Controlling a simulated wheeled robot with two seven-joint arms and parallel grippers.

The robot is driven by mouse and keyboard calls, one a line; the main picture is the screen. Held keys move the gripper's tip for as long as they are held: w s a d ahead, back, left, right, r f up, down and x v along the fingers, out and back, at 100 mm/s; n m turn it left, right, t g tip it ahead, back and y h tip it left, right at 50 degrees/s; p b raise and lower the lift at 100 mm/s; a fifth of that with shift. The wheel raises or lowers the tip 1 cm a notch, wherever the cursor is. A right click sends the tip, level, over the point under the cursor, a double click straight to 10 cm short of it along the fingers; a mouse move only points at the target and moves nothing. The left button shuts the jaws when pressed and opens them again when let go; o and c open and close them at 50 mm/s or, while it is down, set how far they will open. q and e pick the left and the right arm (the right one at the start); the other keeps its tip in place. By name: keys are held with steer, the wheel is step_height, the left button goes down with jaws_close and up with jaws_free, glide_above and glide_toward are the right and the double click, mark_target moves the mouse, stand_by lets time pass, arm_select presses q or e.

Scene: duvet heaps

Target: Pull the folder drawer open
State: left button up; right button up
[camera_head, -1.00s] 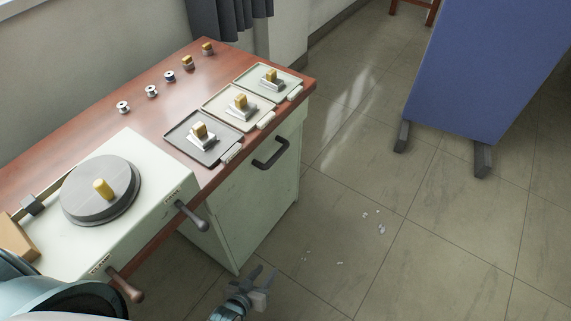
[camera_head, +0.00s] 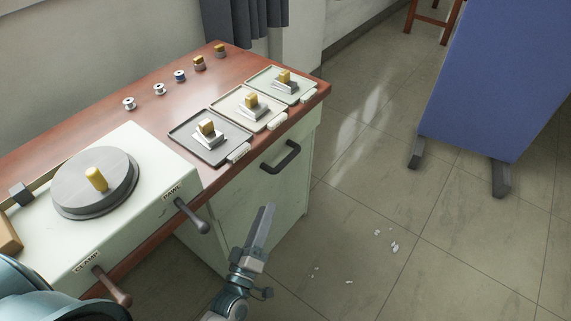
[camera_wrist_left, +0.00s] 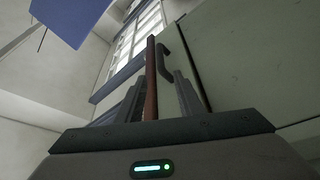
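The folder drawer (camera_head: 252,194) is the pale green front under the right end of the wooden desk. It looks shut. Its dark bar handle (camera_head: 281,157) is high on the front, and the handle also shows in the left wrist view (camera_wrist_left: 164,62). My left gripper (camera_head: 267,212) is in front of the drawer, below the handle in the picture and apart from it. In the left wrist view its two fingers (camera_wrist_left: 160,100) stand apart with nothing held, and the handle lies beyond them. My right gripper is in neither view.
The desk (camera_head: 150,105) carries three trays with brass-knobbed weights, several small spools and a pale machine (camera_head: 140,208). Two lever handles (camera_head: 191,215) jut from the machine's front. A blue screen (camera_head: 490,80) stands on the right; the floor between has small white scraps.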

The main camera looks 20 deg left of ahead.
mark_target(286, 159)
arm_select(q)
steer(key=shift+w, duration=0.1)
